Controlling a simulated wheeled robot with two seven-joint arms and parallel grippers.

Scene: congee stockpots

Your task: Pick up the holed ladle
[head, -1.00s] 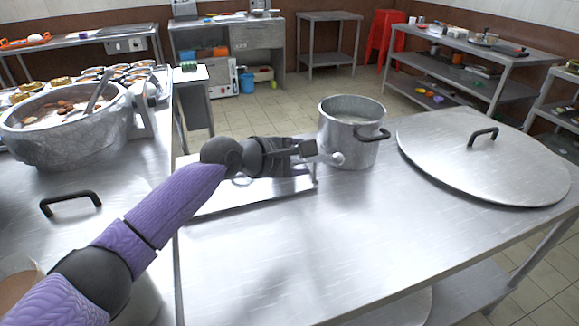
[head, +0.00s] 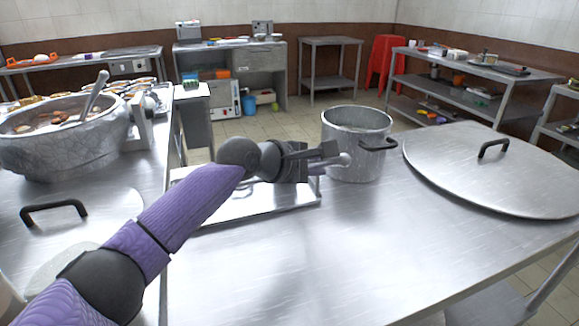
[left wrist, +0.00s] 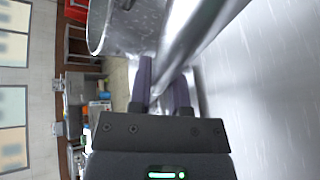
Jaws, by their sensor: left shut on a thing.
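My left gripper (head: 328,154) is shut above the metal tray, in front of the steel pot (head: 350,168). In the left wrist view, its two dark fingers (left wrist: 163,85) close around a shiny metal handle (left wrist: 208,38), which I take to be the holed ladle's. The handle runs up and right out of that view. In the head view, a pale rounded end (head: 345,159) shows just past the fingertips, in front of the pot wall. The ladle's holed bowl cannot be made out in either view. My right gripper is not in view.
The metal tray (head: 225,208) lies under my left forearm. A large lid (head: 480,180) with a black handle lies at the right. A big congee pot (head: 60,150) with a utensil stands at the left. The front of the table (head: 330,265) is clear.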

